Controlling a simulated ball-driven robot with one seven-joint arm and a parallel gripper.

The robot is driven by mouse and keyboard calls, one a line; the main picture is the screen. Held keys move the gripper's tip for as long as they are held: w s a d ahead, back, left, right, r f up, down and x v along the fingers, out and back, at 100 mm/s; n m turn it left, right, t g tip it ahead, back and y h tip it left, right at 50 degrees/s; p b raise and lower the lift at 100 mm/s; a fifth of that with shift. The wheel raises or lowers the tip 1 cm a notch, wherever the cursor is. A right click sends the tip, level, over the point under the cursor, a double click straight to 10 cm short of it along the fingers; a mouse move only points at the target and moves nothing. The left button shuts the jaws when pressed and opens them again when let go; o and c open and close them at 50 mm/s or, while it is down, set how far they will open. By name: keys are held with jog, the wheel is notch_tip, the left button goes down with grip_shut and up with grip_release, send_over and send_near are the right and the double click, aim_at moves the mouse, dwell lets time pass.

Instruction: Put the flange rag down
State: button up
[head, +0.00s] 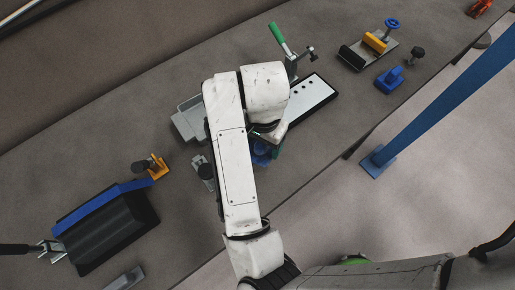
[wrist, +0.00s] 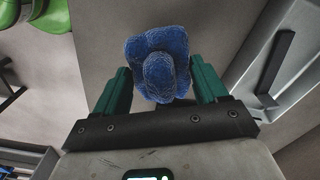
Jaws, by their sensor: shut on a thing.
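The flange rag is a bunched blue cloth; in the wrist view the rag (wrist: 158,65) sits between the two green fingers of my gripper (wrist: 160,88). The gripper is shut on it. In the head view only a bit of the blue rag (head: 261,152) shows beside my arm, which hides most of the gripper. The rag is over the grey-brown bench (head: 325,140); I cannot tell whether it touches the surface.
A grey tray (head: 188,118) lies left of my arm, and a white plate with holes (head: 312,97) lies right of it. A green-handled clamp (head: 281,42) stands behind. A black block with a blue edge (head: 110,228) is at lower left. Blue post (head: 440,100) stands at right.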

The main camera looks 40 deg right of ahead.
jog(key=shift+w+a+f, duration=0.2)
jog(key=shift+w+f, duration=0.2)
jog(key=shift+f, duration=0.2)
jog(key=shift+w+a+f+b, duration=0.1)
jog(key=shift+f+b, duration=0.5)
jog(key=shift+f, duration=1.05)
jog(key=shift+f, duration=0.15)
jog(key=o, duration=1.2)
jog(key=shift+c, duration=0.2)
notch_tip(320, 180, up, 12)
jog(key=p, duration=0.3)
jog(key=shift+r+p, duration=0.2)
jog(key=shift+p, duration=0.15)
